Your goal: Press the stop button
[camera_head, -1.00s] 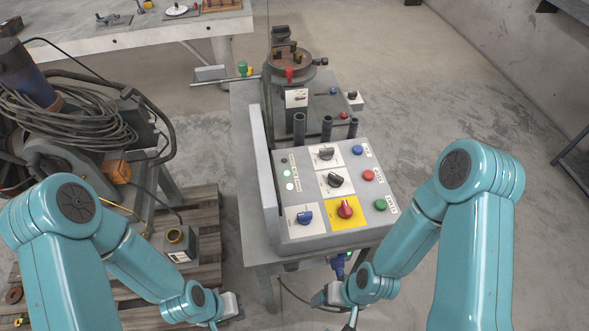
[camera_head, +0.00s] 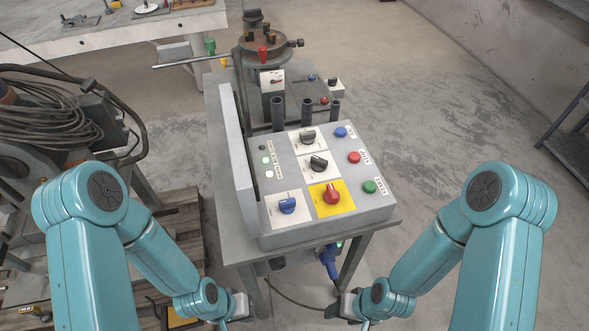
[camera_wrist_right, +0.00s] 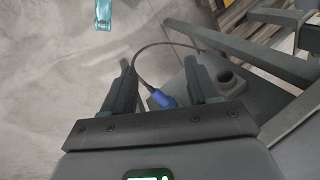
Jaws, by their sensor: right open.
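The control panel (camera_head: 378,207) is a grey box with a sloped face on a metal stand in the middle of the head view. On its right side, a red button (camera_head: 354,157) sits between a blue button (camera_head: 340,132) and a green button (camera_head: 369,186). Small white labels stand beside them, too small to read surely. My right gripper (camera_head: 340,307) is below and in front of the panel, apart from the buttons. In the right wrist view its two fingers (camera_wrist_right: 160,72) are open and empty. My left gripper (camera_head: 242,308) is low at the panel's front left; its fingers are unclear.
The panel also carries a red knob on yellow (camera_head: 331,194), a blue knob (camera_head: 287,205) and two black knobs. A positioner with a round table (camera_head: 264,45) stands behind. A cable-laden machine (camera_head: 60,120) is at left. A blue plug (camera_head: 328,262) hangs below.

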